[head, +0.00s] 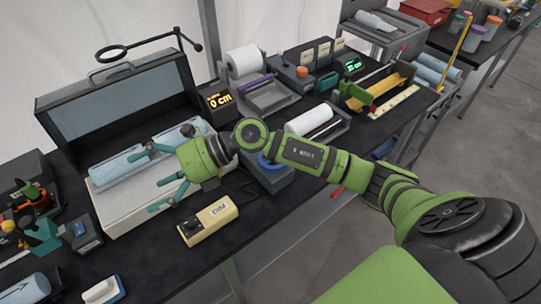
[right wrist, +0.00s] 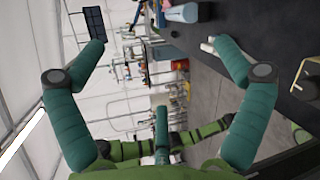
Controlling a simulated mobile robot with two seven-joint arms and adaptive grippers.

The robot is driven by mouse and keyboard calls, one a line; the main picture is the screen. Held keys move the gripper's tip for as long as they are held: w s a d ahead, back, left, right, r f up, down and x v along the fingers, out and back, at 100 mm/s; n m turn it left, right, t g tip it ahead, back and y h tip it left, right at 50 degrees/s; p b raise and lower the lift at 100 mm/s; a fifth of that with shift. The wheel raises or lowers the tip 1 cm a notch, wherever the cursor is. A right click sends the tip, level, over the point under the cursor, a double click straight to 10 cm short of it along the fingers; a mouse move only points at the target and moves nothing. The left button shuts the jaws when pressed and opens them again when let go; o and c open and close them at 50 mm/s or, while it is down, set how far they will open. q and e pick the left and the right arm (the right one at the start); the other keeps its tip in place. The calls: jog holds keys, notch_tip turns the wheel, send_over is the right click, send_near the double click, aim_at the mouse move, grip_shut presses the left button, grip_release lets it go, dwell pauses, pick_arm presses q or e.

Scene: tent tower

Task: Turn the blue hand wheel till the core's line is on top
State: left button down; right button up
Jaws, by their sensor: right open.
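A blue round part (head: 267,160), which looks like the hand wheel, sits on a grey-blue block on the bench, mostly hidden behind my right forearm. Pale blue cylinders that look like cores lie at the open grey case, one at its left (head: 117,166) and one farther right (head: 176,135). I cannot make out a line on either. My right gripper (head: 146,181) has its teal fingers spread wide above the case's pale front, left of the blue part. In the right wrist view the gripper (right wrist: 152,34) is open with nothing between the fingers. My left gripper is not in view.
A yellow meter box (head: 208,220) with a cable stands near the bench's front edge. A tray with a white cylinder (head: 308,119) lies right of the arm. Small tools crowd the left end.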

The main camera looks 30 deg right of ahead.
jog(key=w+d+f+n+g+h, duration=0.2)
jog(key=d+f+h, duration=0.5)
jog(key=d, duration=0.3)
jog(key=d+h, duration=0.2)
jog(key=d, duration=0.4)
jog(key=d+g+h, duration=0.1)
jog(key=d+h, duration=0.2)
jog(key=d, duration=0.4)
jog(key=d+h, duration=0.2)
jog(key=d, duration=0.4)
jog(key=shift+d+r+m+h, duration=0.2)
jog(key=shift+m+h, duration=0.1)
jog(key=shift+h, duration=0.1)
jog(key=shift+f+p, duration=0.35)
notch_tip(320, 180, down, 5)
jog(key=shift+r+p, duration=0.1)
jog(key=shift+p, duration=1)
jog(key=shift+f, duration=0.8)
